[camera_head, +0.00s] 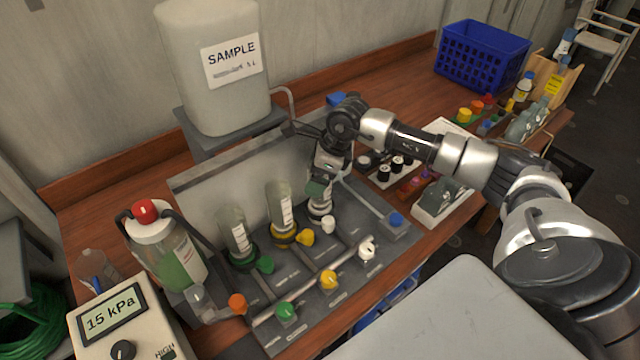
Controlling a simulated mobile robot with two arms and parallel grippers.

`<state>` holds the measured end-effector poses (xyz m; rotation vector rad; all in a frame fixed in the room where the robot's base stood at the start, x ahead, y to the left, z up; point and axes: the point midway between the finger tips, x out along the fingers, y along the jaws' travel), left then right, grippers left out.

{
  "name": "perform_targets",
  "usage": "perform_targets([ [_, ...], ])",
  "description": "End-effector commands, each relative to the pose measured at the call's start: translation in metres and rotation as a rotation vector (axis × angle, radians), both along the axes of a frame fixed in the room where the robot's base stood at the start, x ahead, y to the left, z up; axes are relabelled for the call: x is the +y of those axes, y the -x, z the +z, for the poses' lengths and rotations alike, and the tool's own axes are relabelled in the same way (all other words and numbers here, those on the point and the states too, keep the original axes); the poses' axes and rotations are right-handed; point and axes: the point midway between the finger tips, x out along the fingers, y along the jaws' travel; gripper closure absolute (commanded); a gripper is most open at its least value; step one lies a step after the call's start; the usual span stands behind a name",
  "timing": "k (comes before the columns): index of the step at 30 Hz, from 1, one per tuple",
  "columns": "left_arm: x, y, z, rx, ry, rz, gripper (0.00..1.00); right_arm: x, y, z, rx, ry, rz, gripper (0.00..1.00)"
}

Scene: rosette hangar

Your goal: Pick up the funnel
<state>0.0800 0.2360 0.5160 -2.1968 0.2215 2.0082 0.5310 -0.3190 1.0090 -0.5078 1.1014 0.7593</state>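A filter manifold (300,262) with colour-coded valves stands on the wooden bench. A clear funnel with a green collar (238,236) and a clear funnel with a yellow collar (284,212) stand upright on it, each with a white label. A third funnel (320,207) stands at the rear right position, mostly hidden by my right gripper. My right gripper (322,190) points down at this third funnel, right over or around it. Its fingertips are too small and covered to tell whether they are closed on it. My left gripper is not in view.
A large SAMPLE tank (215,95) stands behind the manifold. A green-liquid bottle with red cap (165,250) and a 15 kPa gauge box (120,325) are at the left. A blue crate (482,58) and racks of small bottles stand at the right.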

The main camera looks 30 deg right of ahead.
Motion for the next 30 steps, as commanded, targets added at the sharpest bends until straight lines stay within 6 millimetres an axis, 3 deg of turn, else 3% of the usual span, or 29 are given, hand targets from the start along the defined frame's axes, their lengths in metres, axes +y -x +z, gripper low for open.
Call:
perform_targets([
  [4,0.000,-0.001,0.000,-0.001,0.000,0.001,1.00,0.000,0.000,0.000,0.000,0.000,0.000,0.12],
  [14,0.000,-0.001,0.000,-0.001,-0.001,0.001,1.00,0.000,0.000,0.000,0.000,0.000,0.000,0.63],
  [23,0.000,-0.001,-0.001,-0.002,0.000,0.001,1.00,0.000,0.000,0.003,-0.001,0.000,0.000,0.63],
  [30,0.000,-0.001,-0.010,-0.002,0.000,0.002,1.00,-0.001,-0.001,0.025,-0.005,0.001,0.000,0.63],
])
